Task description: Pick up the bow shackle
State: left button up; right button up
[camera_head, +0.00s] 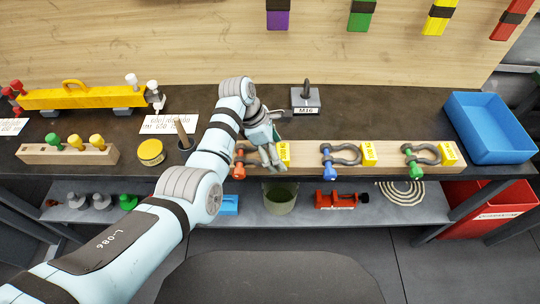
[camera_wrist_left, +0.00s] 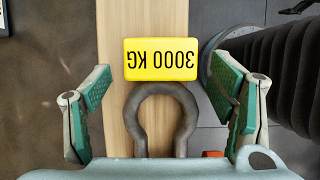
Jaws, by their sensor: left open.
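A grey bow shackle (camera_wrist_left: 160,97) with an orange pin (camera_head: 238,171) lies on a long wooden block (camera_head: 300,167). Its yellow tag (camera_wrist_left: 160,60) reads 3000 KG, upside down in the left wrist view. My left gripper (camera_head: 271,158) is open over this shackle, one finger on each side of the bow and apart from it. In the head view the gripper hides much of the bow. Two more bow shackles lie along the block, one with a blue pin (camera_head: 330,171) and one with a green pin (camera_head: 412,171). My right gripper is not in view.
An M16 block (camera_head: 306,100) with an upright eye stands behind the wooden block. A blue bin (camera_head: 490,125) stands at the right. A yellow tin (camera_head: 151,152) and a dark cup with a stick (camera_head: 181,135) stand at the left.

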pick_arm(q)
jog(key=shift+r, duration=0.15)
jog(key=shift+c, duration=0.2)
jog(key=shift+s, duration=0.1)
jog(key=c, duration=1.3)
jog(key=shift+c, duration=0.2)
notch_tip(320, 180, up, 17)
jog(key=p, duration=0.2)
jog(key=shift+p, duration=0.3)
notch_tip(320, 180, up, 3)
jog(key=p, duration=0.2)
jog(key=shift+p, duration=0.35)
